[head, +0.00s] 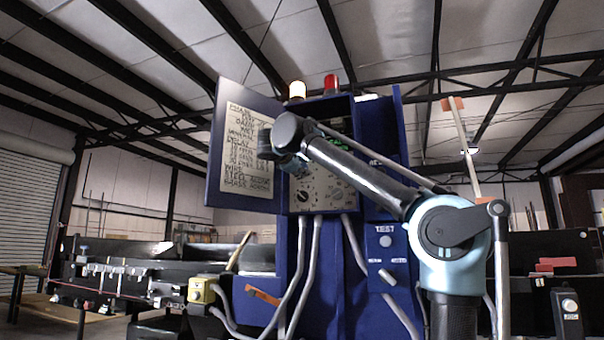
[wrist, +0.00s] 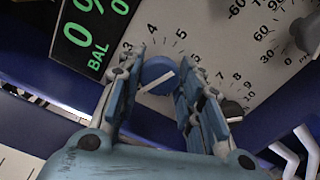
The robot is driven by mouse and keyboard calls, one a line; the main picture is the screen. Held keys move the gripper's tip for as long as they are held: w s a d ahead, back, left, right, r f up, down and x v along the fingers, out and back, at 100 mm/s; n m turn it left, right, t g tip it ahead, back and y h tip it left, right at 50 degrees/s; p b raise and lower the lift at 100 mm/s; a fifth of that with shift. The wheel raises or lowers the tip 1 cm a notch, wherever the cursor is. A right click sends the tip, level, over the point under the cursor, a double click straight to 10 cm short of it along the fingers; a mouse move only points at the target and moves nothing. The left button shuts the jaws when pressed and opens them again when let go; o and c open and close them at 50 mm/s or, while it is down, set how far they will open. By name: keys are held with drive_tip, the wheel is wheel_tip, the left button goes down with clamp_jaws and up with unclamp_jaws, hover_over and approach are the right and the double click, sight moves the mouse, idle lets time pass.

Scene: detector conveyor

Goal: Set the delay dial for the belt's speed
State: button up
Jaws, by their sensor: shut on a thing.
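A blue round dial (wrist: 155,72) with a white pointer line sits on the pale panel in the wrist view. Figures such as 3, 4, 5, 7 and 8 run around it. The line slants up to the right; I cannot tell its exact reading. My gripper (wrist: 160,80) is shut on the blue dial, one finger on each side. In the head view my gripper (head: 300,167) is at the upper part of the control panel (head: 327,197) in the blue cabinet, and hides the dial.
A green display (wrist: 88,28) marked BAL is left of the dial. A grey knob (wrist: 309,34) is at the right and a dark knob (wrist: 232,108) lies near my right finger. The open cabinet door (head: 216,160) stands left of my wrist. Conduits (head: 309,260) hang below.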

drive_tip(key=shift+f, duration=0.15)
idle(0.4)
drive_tip(key=o, duration=1.1)
drive_tip(key=shift+c, duration=0.2)
drive_tip(key=shift+n, duration=0.3)
drive_tip(key=v, duration=1.1)
drive_tip(key=shift+s, duration=0.4)
drive_tip(key=shift+a, duration=0.1)
